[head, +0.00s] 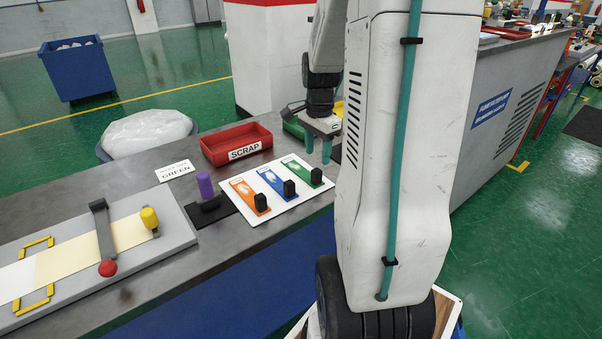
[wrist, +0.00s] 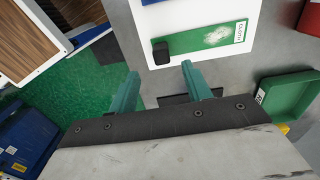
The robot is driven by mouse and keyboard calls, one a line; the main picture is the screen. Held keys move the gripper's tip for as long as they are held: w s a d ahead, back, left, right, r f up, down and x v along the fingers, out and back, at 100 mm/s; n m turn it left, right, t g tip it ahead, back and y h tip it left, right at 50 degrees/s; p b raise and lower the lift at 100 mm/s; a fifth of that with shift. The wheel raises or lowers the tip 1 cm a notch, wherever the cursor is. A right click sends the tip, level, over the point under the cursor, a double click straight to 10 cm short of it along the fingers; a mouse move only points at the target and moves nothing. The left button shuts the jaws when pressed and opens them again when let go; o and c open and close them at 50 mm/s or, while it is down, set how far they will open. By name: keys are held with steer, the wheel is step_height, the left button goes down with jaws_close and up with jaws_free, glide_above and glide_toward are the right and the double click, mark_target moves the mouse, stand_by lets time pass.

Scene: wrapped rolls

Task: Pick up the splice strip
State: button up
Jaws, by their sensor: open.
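Three coloured strips, orange (head: 248,196), blue (head: 277,183) and green (head: 303,170), lie side by side on a white board (head: 262,215) on the bench. Each has a black upright block at its near end. A white card (head: 174,171) on the bench reads "GREEN" in large letters. My gripper (head: 318,146) is open and empty, beyond the green strip near the board's far right. In the wrist view my gripper (wrist: 158,84) points towards the board's edge. There the green strip (wrist: 205,38) and its black block (wrist: 160,51) lie just ahead of the teal fingers.
A red SCRAP tray (head: 237,144) stands behind the board. A green tray (wrist: 288,95) is right of my fingers in the wrist view. A purple cylinder (head: 205,185) stands left of the board. A grey splicing plate (head: 182,236) carries pale sheet and clamps.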

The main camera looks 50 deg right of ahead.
mark_target(317, 170)
step_height(317, 170, down, 8)
steer(key=shift+w+d+r, duration=0.1)
steer(key=shift+r, duration=0.1)
jaws_close()
